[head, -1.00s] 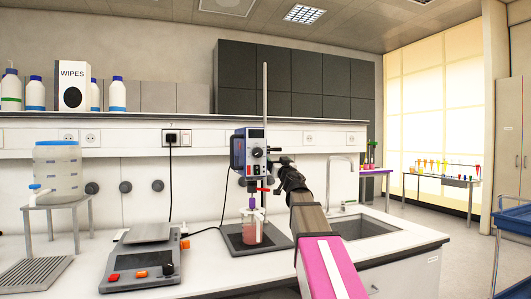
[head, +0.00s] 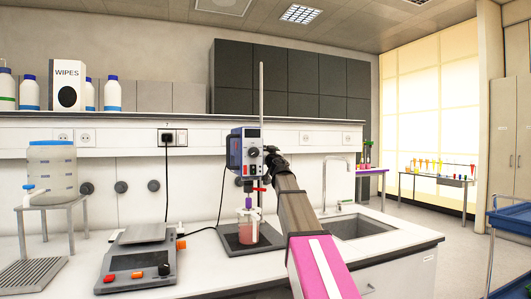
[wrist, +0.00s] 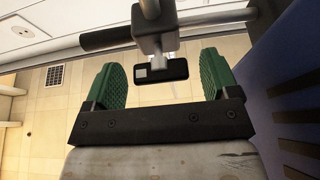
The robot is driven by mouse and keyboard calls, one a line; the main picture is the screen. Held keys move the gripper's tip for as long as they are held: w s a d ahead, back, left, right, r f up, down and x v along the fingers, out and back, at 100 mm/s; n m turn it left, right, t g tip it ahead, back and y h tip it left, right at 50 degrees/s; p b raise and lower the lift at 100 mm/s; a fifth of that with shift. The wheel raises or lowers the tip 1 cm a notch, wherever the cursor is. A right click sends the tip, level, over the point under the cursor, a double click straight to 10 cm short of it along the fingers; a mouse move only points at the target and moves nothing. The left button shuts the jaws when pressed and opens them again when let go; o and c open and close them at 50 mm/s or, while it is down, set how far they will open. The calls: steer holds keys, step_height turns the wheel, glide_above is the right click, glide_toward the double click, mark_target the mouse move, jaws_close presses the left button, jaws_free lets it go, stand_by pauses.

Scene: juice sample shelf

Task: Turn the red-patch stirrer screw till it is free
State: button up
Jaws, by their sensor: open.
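The stirrer (head: 246,152) is a blue and grey motor unit on an upright metal rod, above a beaker (head: 248,232) of pink liquid. My gripper (head: 274,158) is just right of the motor unit, partly hidden by my arm. In the wrist view, my gripper (wrist: 160,82) has its green fingers apart. A black screw head (wrist: 161,70) with a pale grey patch lies between them, with gaps on both sides. The blue motor housing (wrist: 296,85) is close on the right.
A metal bar with a black end (wrist: 105,38) crosses just beyond the fingers. A sink (head: 355,226) lies to the right. A water container (head: 52,168) is far left.

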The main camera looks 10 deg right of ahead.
steer(key=c, duration=0.9)
steer(key=shift+n, duration=0.5)
steer(key=n+g+y, duration=0.1)
steer(key=n+y, duration=0.2)
steer(key=n, duration=0.2)
steer(key=shift+d, duration=0.1)
steer(key=n+g+y, duration=0.1)
steer(key=n, duration=0.2)
steer(key=n+g+y, duration=0.1)
steer(key=n, duration=0.2)
steer(key=shift+r, duration=0.1)
steer(key=n+g, duration=0.1)
steer(key=n, duration=0.2)
steer(key=n+g+y, duration=0.1)
steer(key=n, duration=0.1)
steer(key=shift+n, duration=0.4)
steer(key=shift+n+g, duration=1)
steer(key=shift+n, duration=1.3)
